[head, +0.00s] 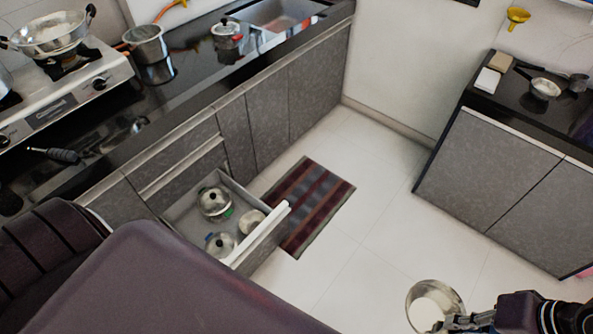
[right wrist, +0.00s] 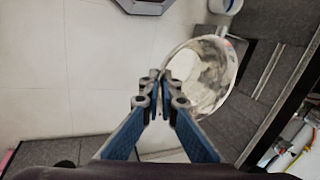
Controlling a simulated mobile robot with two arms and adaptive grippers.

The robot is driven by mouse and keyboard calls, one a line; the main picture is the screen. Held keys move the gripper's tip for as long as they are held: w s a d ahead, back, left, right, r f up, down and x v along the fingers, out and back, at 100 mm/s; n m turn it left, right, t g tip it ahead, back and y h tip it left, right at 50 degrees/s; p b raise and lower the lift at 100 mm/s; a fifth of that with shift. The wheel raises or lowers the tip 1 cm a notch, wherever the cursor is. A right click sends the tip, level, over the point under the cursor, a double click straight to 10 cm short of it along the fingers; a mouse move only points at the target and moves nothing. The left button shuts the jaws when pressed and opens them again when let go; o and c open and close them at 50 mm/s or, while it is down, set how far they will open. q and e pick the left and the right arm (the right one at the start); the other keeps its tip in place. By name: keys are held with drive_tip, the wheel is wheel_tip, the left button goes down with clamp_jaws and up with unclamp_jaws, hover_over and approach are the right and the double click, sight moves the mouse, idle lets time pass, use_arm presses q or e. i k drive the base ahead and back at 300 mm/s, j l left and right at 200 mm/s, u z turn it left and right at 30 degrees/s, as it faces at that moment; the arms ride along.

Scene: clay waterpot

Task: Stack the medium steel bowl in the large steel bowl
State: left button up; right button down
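My right gripper (head: 457,322) is at the bottom right of the head view, above the floor. It is shut on the rim of a shiny round steel bowl (head: 432,300). In the right wrist view the fingers (right wrist: 160,88) pinch the near left rim of this bowl (right wrist: 205,75), whose open inside shows. I cannot tell from its size whether it is the medium or the large bowl. A smaller-looking steel bowl (head: 251,221) sits in the open drawer. My left gripper is not in view.
The open drawer (head: 283,217) also holds two lidded pots (head: 214,202). A striped mat (head: 308,208) lies on the floor. A two-handled pan (head: 48,38) sits on the stove at left. The right counter (head: 553,118) carries a small pan (head: 545,88). The middle floor is clear.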

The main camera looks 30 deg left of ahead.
sight(254, 227)
drive_tip(key=i+l+u, duration=0.1)
drive_tip(key=i, duration=0.55)
drive_tip(key=i+l+u, duration=0.1)
drive_tip(key=i, duration=0.55)
drive_tip(key=i+u, duration=0.15)
drive_tip(key=u, duration=0.3)
drive_tip(key=i+l+u, duration=0.15)
drive_tip(key=u, duration=0.25)
drive_tip(key=i+l+u, duration=0.15)
drive_tip(key=u, duration=0.3)
drive_tip(key=i+l+u, duration=0.1)
drive_tip(key=l+u, duration=0.15)
drive_tip(key=u, duration=0.2)
drive_tip(key=i+l+u, duration=0.1)
drive_tip(key=u, duration=0.35)
drive_tip(key=i+l+u, duration=0.1)
drive_tip(key=u, duration=0.4)
drive_tip(key=l+u, duration=0.3)
drive_tip(key=u, duration=0.15)
drive_tip(key=l+u, duration=0.2)
drive_tip(key=u, duration=0.25)
drive_tip(key=i, duration=0.05)
